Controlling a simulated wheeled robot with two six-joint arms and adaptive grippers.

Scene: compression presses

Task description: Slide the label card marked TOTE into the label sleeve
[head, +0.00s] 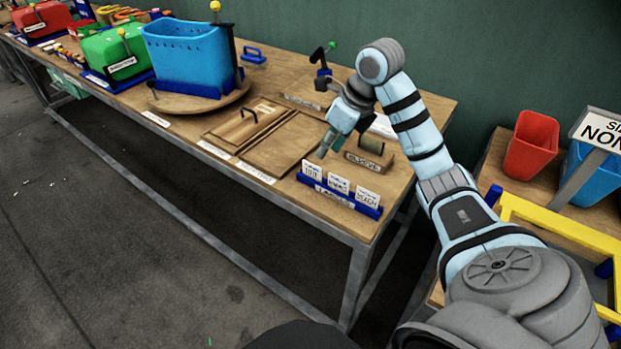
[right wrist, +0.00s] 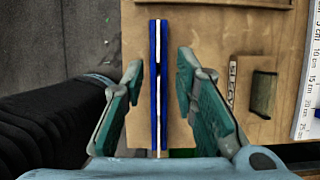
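A blue rack (head: 352,206) marked LABELS holds three white cards upright near the table's front right corner. The left card (head: 311,169) seems to read TOTE, though its print is small. The wooden label sleeve (head: 369,157) stands behind the rack and also shows in the right wrist view (right wrist: 262,92). My right gripper (head: 332,166) is open above the rack. In the right wrist view its fingers (right wrist: 162,106) are either side of the rack, apart from it. My left gripper is not in view.
A wooden tray (head: 282,146) with a sliding lid lies left of the rack. A blue bin (head: 187,60) stands on a round turntable. Green (head: 115,57) and red (head: 42,20) presses stand farther left. A second table at right holds a red bin (head: 530,144).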

